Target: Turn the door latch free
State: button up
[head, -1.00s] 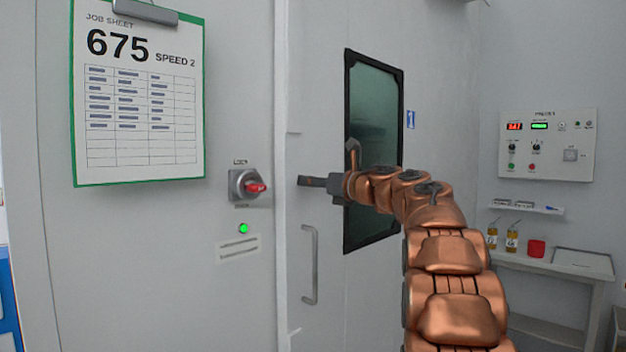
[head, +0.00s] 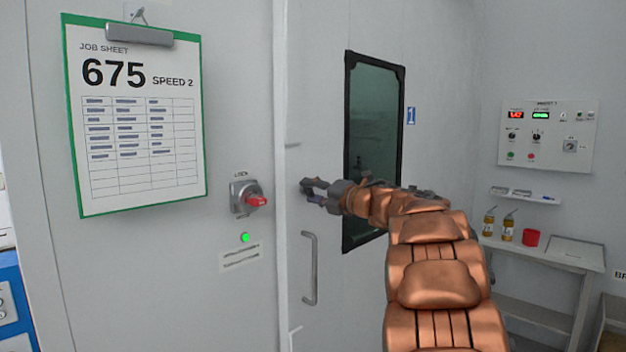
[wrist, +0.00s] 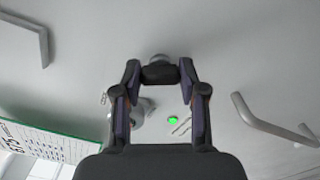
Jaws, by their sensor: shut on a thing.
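The door latch (wrist: 160,74) is a short dark piece with a grey round hub at its far end, on the pale door (head: 330,320). It shows in the wrist view, between the tips of my gripper (wrist: 160,72). One finger is on each side of it, and the gripper is shut on it. In the head view my gripper (head: 312,192) is at the door's left edge, above the vertical door handle (head: 312,268). There the fingers mostly hide the latch, so its exact angle is hard to tell.
A red lock knob (head: 256,201) and a lit green lamp (head: 245,238) are on the wall left of the door. A job sheet (head: 140,185) hangs further left. A dark-framed window (head: 375,130) is behind my arm. A side table (head: 560,255) stands at right.

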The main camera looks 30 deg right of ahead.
jog(key=m+p, duration=0.5)
jog(key=shift+m+p, duration=0.35)
jog(key=shift+m, duration=0.05)
dwell(0.3)
jog(key=o, duration=1.1)
jog(key=shift+o, duration=0.2)
jog(key=shift+s, duration=0.15)
jog(key=v, duration=1.1)
jog(key=shift+s+d, duration=0.2)
jog(key=shift+s, duration=0.2)
